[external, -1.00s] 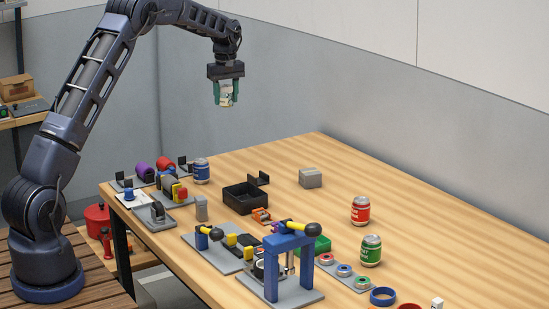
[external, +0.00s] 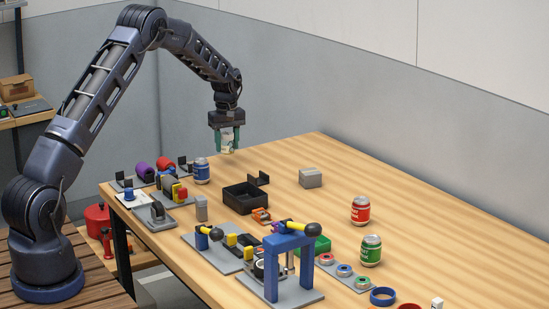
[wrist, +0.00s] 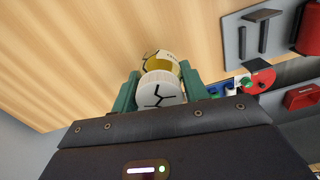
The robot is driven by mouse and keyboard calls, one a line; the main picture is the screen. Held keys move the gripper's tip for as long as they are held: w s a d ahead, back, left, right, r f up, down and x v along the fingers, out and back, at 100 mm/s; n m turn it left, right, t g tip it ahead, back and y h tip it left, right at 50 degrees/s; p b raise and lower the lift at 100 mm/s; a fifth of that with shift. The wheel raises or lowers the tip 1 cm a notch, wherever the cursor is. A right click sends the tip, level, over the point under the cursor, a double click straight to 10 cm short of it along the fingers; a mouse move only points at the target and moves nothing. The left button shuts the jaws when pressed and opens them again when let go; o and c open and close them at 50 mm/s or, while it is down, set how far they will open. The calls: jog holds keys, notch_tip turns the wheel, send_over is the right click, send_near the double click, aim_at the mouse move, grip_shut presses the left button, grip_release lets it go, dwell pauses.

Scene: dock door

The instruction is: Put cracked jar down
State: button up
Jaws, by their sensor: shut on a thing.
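The cracked jar (external: 227,140) is a small pale jar held between the green fingers of my gripper (external: 227,144). In the wrist view the jar (wrist: 161,88) shows a white lid or end with black crack-like lines and a yellowish band beyond it. My gripper (wrist: 160,92) is shut on the jar, with one finger on each side. In the external view the jar hangs above the far left part of the wooden table (external: 290,165), apart from the surface as far as I can tell. The jar's far end is partly hidden in the wrist view.
A blue can (external: 201,171) stands to the left of the jar. Red (external: 360,210) and green (external: 371,250) cans stand further right. The table's far middle is clear.

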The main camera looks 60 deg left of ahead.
aim_at(227, 152)
jog(key=shift+f, duration=1.75)
jog(key=shift+f, duration=0.2)
jog(key=o, duration=1)
jog(key=shift+o, duration=0.2)
jog(key=shift+r, duration=0.1)
